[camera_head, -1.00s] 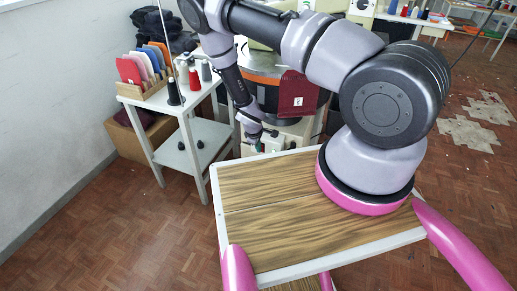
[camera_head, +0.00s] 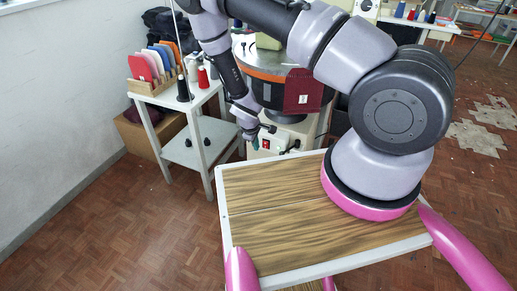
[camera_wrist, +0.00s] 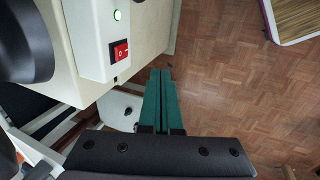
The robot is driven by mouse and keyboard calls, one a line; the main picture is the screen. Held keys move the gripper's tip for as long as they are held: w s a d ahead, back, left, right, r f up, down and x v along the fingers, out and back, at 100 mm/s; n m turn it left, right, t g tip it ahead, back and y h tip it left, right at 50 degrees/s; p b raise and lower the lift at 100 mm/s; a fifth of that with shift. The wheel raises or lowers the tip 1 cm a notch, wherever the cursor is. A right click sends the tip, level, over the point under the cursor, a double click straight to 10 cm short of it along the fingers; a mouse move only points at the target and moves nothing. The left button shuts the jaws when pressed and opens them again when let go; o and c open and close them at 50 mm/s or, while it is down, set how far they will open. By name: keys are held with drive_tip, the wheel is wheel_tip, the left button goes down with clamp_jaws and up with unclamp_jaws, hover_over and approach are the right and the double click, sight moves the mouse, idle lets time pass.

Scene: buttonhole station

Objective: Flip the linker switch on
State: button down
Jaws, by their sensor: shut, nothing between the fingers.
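The linker switch (camera_wrist: 120,51) is a red rocker on a pale control box (camera_wrist: 88,35), at the upper left of the wrist view. A round lamp (camera_wrist: 117,15) beside it glows green. The box also shows in the head view (camera_head: 272,144), under the round machine. My gripper (camera_wrist: 162,73) is shut and empty, its green fingers together. In the wrist view the fingertips are to the lower right of the switch, apart from it in the picture. In the head view my gripper (camera_head: 255,143) is beside the box's front.
The linker machine (camera_head: 266,78) with a dark red fabric piece (camera_head: 303,92) stands above the box. A white trolley (camera_head: 205,150) with cones and colored swatches stands to the left. Bare floor (camera_wrist: 235,90) lies to the right in the wrist view.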

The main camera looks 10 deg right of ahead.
drive_tip(key=shift+s+v, duration=0.2)
drive_tip(key=shift+v, duration=0.9)
drive_tip(key=shift+a+f, duration=0.1)
